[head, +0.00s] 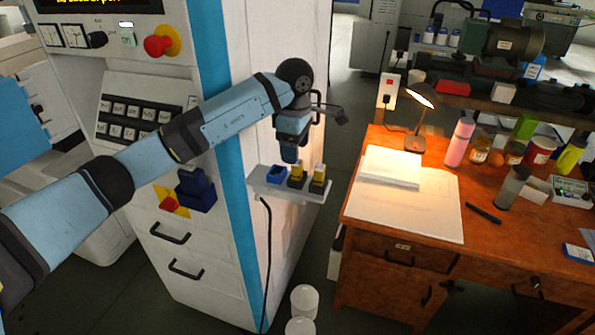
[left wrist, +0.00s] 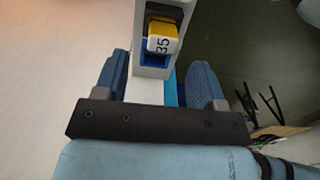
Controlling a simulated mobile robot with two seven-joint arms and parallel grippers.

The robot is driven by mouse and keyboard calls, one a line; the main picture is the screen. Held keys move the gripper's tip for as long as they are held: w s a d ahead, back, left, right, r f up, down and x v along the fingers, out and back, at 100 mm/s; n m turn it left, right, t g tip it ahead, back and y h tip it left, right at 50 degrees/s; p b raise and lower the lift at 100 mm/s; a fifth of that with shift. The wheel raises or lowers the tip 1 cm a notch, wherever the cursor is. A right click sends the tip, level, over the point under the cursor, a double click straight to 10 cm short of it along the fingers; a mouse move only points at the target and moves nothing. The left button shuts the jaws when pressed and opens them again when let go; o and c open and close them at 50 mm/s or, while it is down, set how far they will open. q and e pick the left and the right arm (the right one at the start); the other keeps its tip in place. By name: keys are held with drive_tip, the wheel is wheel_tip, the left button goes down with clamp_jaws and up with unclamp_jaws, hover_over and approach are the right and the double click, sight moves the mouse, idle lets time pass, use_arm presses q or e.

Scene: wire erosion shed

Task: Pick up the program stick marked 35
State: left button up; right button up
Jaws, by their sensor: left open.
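The program stick marked 35 (left wrist: 163,37) shows in the left wrist view at top centre. It has a yellow and white top with the black number 35 and a blue part below it, and it sits in a light holder. My left gripper (left wrist: 160,82) is open, its two blue fingers spread left and right below the stick in that view, with nothing held. In the head view my left gripper (head: 290,154) hangs just above a small shelf (head: 262,188) bearing two yellow-topped items and a blue block (head: 277,175). The number is unreadable there. My right gripper is out of view.
The shelf juts from the side of a white and blue machine cabinet (head: 190,235). A wooden bench (head: 490,235) to the right holds a lit lamp (head: 420,95), papers, bottles and jars. White tubs (head: 303,300) stand on the floor below the shelf.

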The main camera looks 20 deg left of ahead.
sight(297, 173)
use_arm(q)
drive_tip(key=shift+s+d+f, duration=0.1)
drive_tip(key=shift+d+f, duration=0.05)
drive_tip(key=shift+f, duration=0.3)
wheel_tip(297, 173, down, 4)
drive_tip(key=shift+d+f+p, duration=0.15)
drive_tip(key=shift+p, duration=0.5)
drive_tip(key=shift+c, duration=0.2)
drive_tip(key=c, duration=1)
